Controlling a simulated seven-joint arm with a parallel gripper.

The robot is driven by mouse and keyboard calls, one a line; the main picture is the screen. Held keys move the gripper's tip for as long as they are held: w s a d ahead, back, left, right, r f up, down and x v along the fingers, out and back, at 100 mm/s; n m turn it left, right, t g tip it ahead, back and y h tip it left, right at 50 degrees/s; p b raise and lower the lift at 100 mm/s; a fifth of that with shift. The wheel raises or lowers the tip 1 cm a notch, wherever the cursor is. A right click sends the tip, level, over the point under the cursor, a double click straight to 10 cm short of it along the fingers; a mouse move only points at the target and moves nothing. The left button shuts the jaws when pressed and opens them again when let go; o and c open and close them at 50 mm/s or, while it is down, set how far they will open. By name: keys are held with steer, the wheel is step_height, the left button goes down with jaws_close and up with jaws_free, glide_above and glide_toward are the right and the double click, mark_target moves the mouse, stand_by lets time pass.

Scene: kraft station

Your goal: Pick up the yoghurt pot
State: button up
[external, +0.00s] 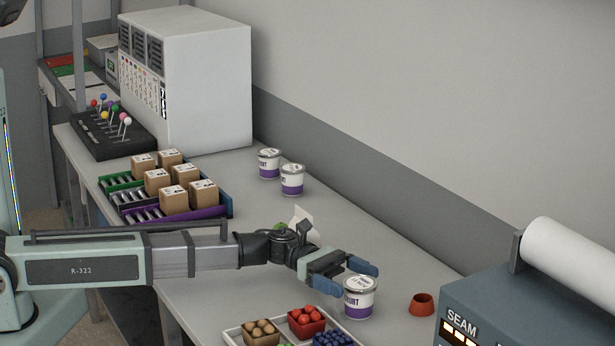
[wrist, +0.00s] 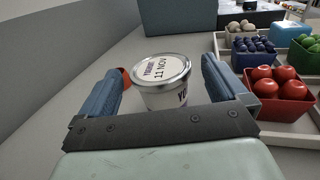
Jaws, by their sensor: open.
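A white yoghurt pot (external: 359,300) with a purple band and a printed lid stands upright on the grey bench. My gripper (external: 352,279) is open at the pot, with its blue fingers reaching toward it. In the wrist view the pot (wrist: 163,82) stands between the two fingers of my gripper (wrist: 160,85), with gaps on both sides. Its lid reads "11 NOV". The lower part of the pot is hidden behind the dark gripper bar in the wrist view. Two similar pots, one (external: 269,164) and another (external: 292,180), stand farther back on the bench.
A white tray (wrist: 224,46) with punnets of fruit lies to the right in the wrist view, close to the right finger. A small terracotta cup (external: 421,304) stands beyond the pot. A blue-grey SEAM machine (external: 500,300) is at right.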

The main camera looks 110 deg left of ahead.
mark_target(372, 290)
steer(key=shift+x, duration=1.55)
steer(key=shift+f, duration=0.1)
steer(key=shift+c, duration=0.3)
steer(key=c, duration=1)
